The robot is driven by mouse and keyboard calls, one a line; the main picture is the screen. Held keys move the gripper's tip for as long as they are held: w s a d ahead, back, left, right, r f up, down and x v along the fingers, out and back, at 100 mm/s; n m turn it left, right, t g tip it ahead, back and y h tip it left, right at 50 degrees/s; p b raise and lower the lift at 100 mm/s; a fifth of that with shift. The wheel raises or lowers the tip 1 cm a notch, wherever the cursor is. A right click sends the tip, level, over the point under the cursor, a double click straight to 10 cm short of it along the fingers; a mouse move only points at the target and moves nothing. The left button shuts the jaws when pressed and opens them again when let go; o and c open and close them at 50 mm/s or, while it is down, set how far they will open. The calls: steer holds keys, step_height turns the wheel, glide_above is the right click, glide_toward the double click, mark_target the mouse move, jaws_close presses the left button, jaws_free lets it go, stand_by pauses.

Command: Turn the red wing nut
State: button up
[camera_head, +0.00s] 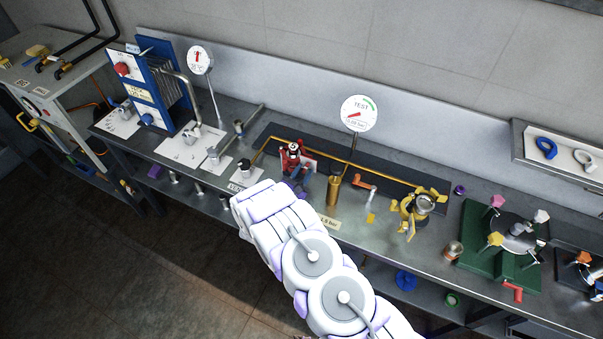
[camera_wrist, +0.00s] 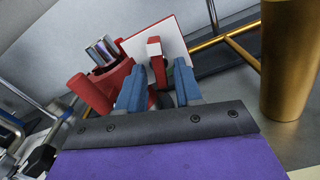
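A red fitting (camera_head: 291,154) with a dark top stands on the bench below the middle of the back wall. In the wrist view its red body (camera_wrist: 97,90) shows at left, in front of a white plate with a red edge. A narrow upright red piece (camera_wrist: 155,52), which looks like a wing of the red wing nut, shows between my fingertips. My gripper (camera_wrist: 159,68) has two blue fingers, apart, on either side of this piece; contact cannot be told. In the head view my gripper (camera_head: 297,183) is at the fitting's front, partly hiding it.
A brass cylinder (camera_wrist: 288,60) stands close on the right; it also shows in the head view (camera_head: 334,190). A brass pipe (camera_head: 262,150) runs behind the fitting. A round TEST gauge (camera_head: 359,113) rises behind. A yellow valve (camera_head: 418,206) and a green fixture (camera_head: 487,240) stand farther right.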

steer(key=shift+r, duration=0.2)
steer(key=v, duration=1.7)
steer(key=shift+s, duration=0.15)
steer(key=shift+a+f, duration=0.1)
steer(key=shift+f, duration=0.05)
